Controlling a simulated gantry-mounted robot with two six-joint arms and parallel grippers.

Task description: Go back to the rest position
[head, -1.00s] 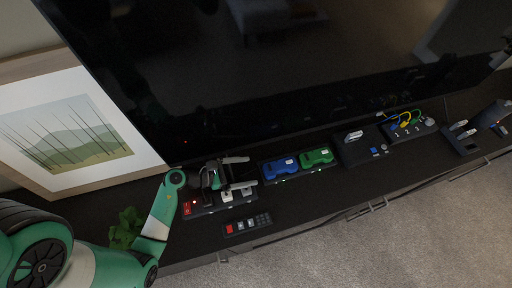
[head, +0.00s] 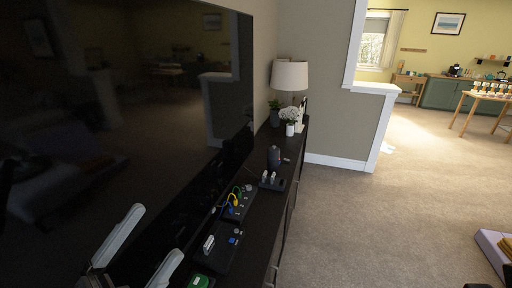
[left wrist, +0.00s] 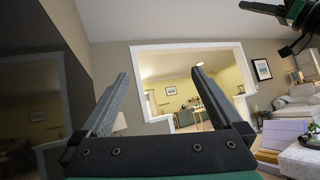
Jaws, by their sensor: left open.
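My left gripper (head: 158,230) is at the lower left of the head view, in front of the dark TV screen. Its two grey fingers are spread, with nothing between them. In the left wrist view its fingers (left wrist: 160,73) are also wide apart and empty, facing the room. A green and black part of my other arm (left wrist: 290,15) shows at the top right of the left wrist view. Whether its jaws are open is unclear.
A dark console (head: 262,212) runs beneath the TV (head: 120,110). It bears a cable board (head: 238,204), a black box (head: 218,252), a dark cylinder (head: 274,157), white flowers (head: 289,115) and a lamp (head: 290,75). Carpet (head: 370,220) is open to the right.

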